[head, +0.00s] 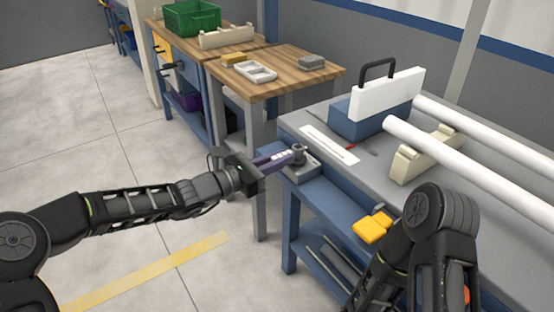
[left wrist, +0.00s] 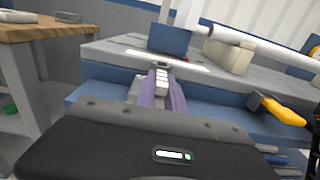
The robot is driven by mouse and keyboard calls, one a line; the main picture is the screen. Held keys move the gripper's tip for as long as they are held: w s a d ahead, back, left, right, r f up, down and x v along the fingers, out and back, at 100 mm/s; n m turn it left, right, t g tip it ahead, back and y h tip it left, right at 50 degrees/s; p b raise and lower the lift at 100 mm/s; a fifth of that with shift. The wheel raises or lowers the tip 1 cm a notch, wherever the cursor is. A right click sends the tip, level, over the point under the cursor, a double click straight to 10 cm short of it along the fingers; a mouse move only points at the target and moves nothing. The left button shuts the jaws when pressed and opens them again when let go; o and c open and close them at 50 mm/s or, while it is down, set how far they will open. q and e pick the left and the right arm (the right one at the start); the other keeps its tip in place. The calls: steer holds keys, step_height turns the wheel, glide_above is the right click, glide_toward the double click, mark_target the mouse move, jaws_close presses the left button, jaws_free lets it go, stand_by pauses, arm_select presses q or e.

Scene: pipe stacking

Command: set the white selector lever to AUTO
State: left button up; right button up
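My left gripper (head: 288,158) reaches from the left to a grey selector box (head: 303,172) at the near left corner of the bench. Its purple fingers are at a dark round knob (head: 298,151) on the box. In the left wrist view, a whitish piece (left wrist: 162,79) shows between the purple fingers of the left gripper (left wrist: 163,92); it may be the white selector lever. I cannot tell whether the fingers press on it. The AUTO mark and the lever's setting are not readable. My right arm shows at the lower right, but its gripper is out of view.
The grey bench (head: 375,150) holds a white plate with a black handle (head: 388,93), a blue block (head: 355,120), white pipes (head: 480,175) and a cream cradle (head: 425,152). A wooden table (head: 285,75) stands behind left.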

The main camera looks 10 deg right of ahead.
arm_select(q)
steer(key=o, duration=0.5)
steer(key=shift+c, duration=0.2)
steer(key=p+v, duration=0.1)
steer(key=v, duration=0.6)
steer(key=shift+s+a, duration=0.2)
steer(key=shift+a, duration=0.15)
